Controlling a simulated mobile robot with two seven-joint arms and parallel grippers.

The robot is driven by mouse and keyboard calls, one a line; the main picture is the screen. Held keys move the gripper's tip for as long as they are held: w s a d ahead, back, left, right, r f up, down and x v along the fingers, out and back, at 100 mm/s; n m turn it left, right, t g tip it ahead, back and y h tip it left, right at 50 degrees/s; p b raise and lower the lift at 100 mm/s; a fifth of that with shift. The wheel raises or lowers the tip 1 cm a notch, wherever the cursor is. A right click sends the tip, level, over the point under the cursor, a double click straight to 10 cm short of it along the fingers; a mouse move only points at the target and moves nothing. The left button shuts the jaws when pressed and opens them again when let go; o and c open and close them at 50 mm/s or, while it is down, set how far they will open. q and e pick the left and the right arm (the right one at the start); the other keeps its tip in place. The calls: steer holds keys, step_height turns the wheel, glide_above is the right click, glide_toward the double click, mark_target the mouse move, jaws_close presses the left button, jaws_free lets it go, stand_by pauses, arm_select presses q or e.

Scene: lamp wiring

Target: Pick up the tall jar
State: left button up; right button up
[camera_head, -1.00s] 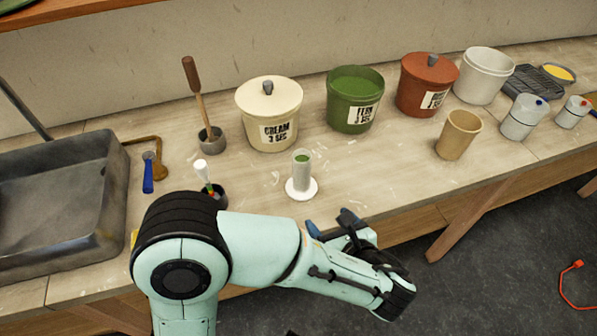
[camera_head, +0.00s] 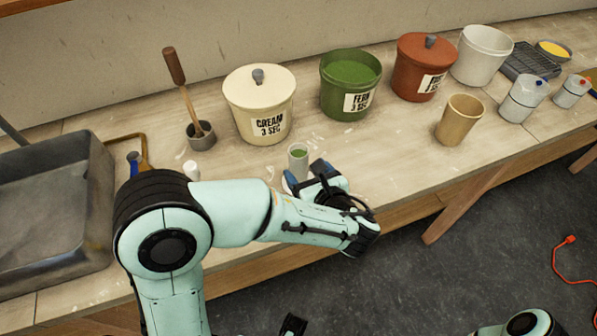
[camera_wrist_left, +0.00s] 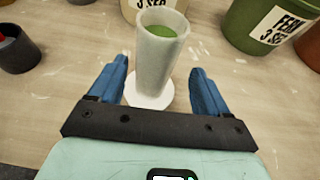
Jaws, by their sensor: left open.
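The tall jar (camera_head: 298,159) is a slim, pale, upright cylinder with green contents on a round white base, standing on the bench. In the left wrist view, the tall jar (camera_wrist_left: 158,62) stands between the two blue fingers. My left gripper (camera_head: 306,174) is open at the jar's front side in the head view, hiding its lower part and base. In the left wrist view, my left gripper (camera_wrist_left: 160,72) has one finger on each side of the jar, with gaps visible. A dark part at the bottom edge of the head view may be my right gripper; its jaws cannot be made out.
Behind the jar stand a cream lidded pot (camera_head: 259,103), an open green pot (camera_head: 346,101) and a red-brown lidded pot (camera_head: 424,68). A tan cup (camera_head: 458,121) stands to the right. Clear bench lies between jar and cup.

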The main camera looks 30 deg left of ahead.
arm_select(q)
steer(key=shift+a+r+x, duration=0.15)
steer(key=shift+x, duration=1.2)
steer(key=shift+a+r+x, duration=0.15)
steer(key=shift+x, duration=1.2)
steer(key=shift+s, duration=0.2)
steer(key=c, duration=1.3)
